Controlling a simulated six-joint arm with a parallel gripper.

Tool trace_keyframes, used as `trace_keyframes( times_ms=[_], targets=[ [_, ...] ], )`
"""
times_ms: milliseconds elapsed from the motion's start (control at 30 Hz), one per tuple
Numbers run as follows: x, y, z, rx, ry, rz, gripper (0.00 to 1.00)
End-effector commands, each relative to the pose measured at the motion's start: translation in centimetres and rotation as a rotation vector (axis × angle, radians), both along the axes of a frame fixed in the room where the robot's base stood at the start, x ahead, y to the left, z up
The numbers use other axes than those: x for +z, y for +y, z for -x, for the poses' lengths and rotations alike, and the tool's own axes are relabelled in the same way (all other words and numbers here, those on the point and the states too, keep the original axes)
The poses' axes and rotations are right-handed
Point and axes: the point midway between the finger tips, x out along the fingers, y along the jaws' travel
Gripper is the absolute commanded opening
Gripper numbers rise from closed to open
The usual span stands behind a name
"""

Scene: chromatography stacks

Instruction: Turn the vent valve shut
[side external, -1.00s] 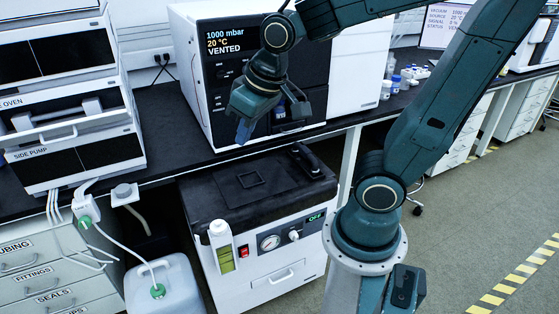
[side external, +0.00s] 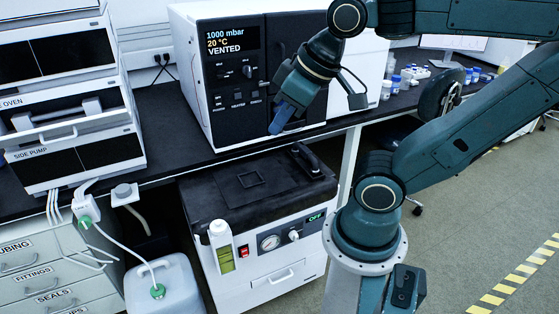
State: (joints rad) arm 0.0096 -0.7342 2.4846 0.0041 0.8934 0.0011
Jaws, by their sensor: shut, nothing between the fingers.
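The white and black instrument (side external: 190,60) stands on the dark bench; its display (side external: 232,40) reads 1000 mbar, 20 °C, VENTED. Two small dark knobs sit below the display, a left knob (side external: 221,73) and a right knob (side external: 248,71). Their labels are too small to read, so I cannot tell which is the vent valve. My gripper (side external: 277,128) is shut and empty, pointing down and left. In the picture it lies right of and below both knobs, in front of the instrument's lower right part, and appears apart from it.
Stacked modules, including the side pump (side external: 75,165), stand at left. A white jug (side external: 165,285) with a tube is on the floor. Small vials (side external: 395,85) stand on the bench at right.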

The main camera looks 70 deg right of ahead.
Motion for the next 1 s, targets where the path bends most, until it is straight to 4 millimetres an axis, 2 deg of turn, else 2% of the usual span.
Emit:
trace_keyframes(
  times_ms=[367,567,767,1000],
  targets=[
    [2.0,-1.8,-3.6,-0.092,-0.029,0.002,0.00],
    [3.6,-3.7,-6.7,-0.171,-0.056,0.006,0.00],
    [5.5,-7.5,-11.7,-0.298,-0.100,0.016,0.00],
    [7.1,-13.5,-17.5,-0.456,-0.156,0.039,0.00]
  ],
)
